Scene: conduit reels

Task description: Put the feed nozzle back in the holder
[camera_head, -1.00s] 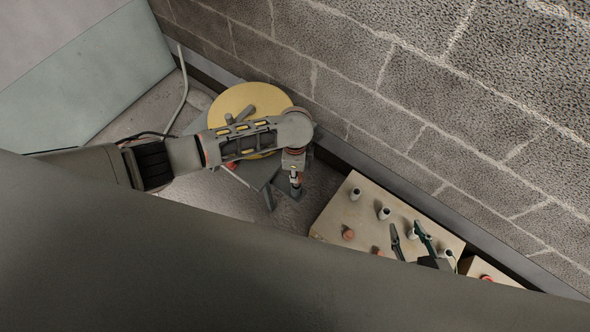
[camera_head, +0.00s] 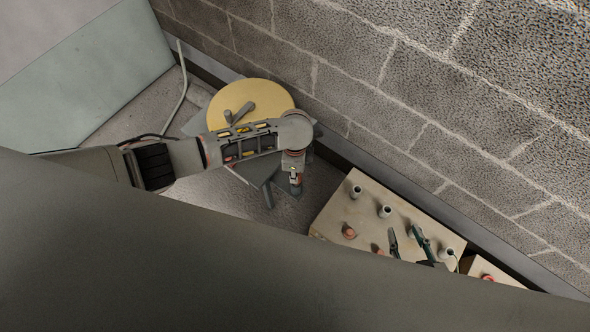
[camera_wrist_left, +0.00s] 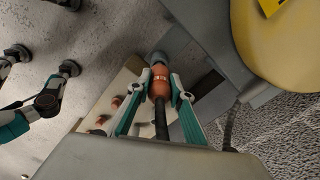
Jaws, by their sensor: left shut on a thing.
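My left gripper (camera_wrist_left: 163,98) is shut on the feed nozzle (camera_wrist_left: 159,82). The nozzle has an orange body, a grey tip pointing away from the gripper and a dark stem running back between the teal fingers. In the head view my left gripper (camera_head: 295,182) hangs below its wrist, between the yellow reel and the beige box. The nozzle is too small there to make out well. My right gripper (camera_head: 407,240) is over the near part of the beige box, its two dark green fingers apart, with nothing seen between them. I cannot tell which part is the holder.
The yellow reel (camera_head: 268,97) stands on a grey frame behind my left arm. The beige box (camera_head: 340,211) carries grey cylinders (camera_head: 356,191) and red knobs (camera_head: 349,232). A block wall (camera_head: 420,80) runs along the back. Bare floor (camera_head: 320,190) shows between reel and box.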

